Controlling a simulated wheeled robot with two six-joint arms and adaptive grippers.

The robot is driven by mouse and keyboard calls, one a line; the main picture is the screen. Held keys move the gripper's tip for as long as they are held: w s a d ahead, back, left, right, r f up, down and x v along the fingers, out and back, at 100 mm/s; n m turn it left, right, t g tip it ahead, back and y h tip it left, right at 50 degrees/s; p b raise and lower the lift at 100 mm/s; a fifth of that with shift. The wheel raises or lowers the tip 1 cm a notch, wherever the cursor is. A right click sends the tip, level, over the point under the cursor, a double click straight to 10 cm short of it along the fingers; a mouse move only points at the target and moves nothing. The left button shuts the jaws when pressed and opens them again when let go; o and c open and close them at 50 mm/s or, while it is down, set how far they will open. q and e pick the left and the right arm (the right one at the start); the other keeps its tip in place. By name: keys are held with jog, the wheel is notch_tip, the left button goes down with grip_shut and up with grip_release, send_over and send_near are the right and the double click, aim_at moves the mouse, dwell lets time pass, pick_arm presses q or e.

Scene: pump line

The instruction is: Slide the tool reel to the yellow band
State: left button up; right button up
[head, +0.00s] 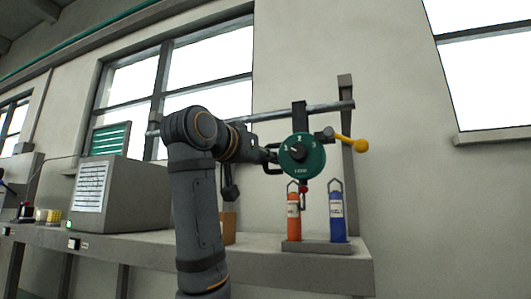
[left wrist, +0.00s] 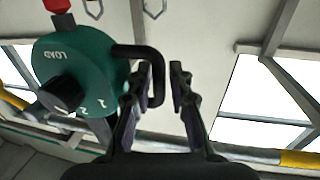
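The tool reel (head: 302,153) is a green disc with a black knob and a dark side handle, hanging from the grey rail (head: 330,107). It shows upside down in the left wrist view (left wrist: 97,62). My left gripper (head: 266,155) is at the reel's left side, by the handle. In the left wrist view its fingers (left wrist: 164,80) are apart, with the handle's bar (left wrist: 158,68) between or just beyond them. A gap shows beside the right finger; contact is unclear. A yellow band (left wrist: 300,159) is on the rail in the left wrist view. My arm probably hides it in the head view.
A yellow-ended lever (head: 350,143) sticks out right of the reel. Orange (head: 294,215) and blue (head: 337,216) cylinders stand below on a grey base on the bench (head: 325,268). A grey box (head: 125,195) stands at the left. A post (head: 347,120) stands at the rail's right end.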

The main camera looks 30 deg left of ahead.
pick_arm(q)
jog(key=shift+d, duration=0.1)
jog(key=shift+c, duration=0.4)
pick_arm(e)
jog(key=shift+d, duration=0.25)
pick_arm(q)
grip_shut()
jog(key=shift+w+a, duration=0.15)
jog(key=shift+a, duration=0.1)
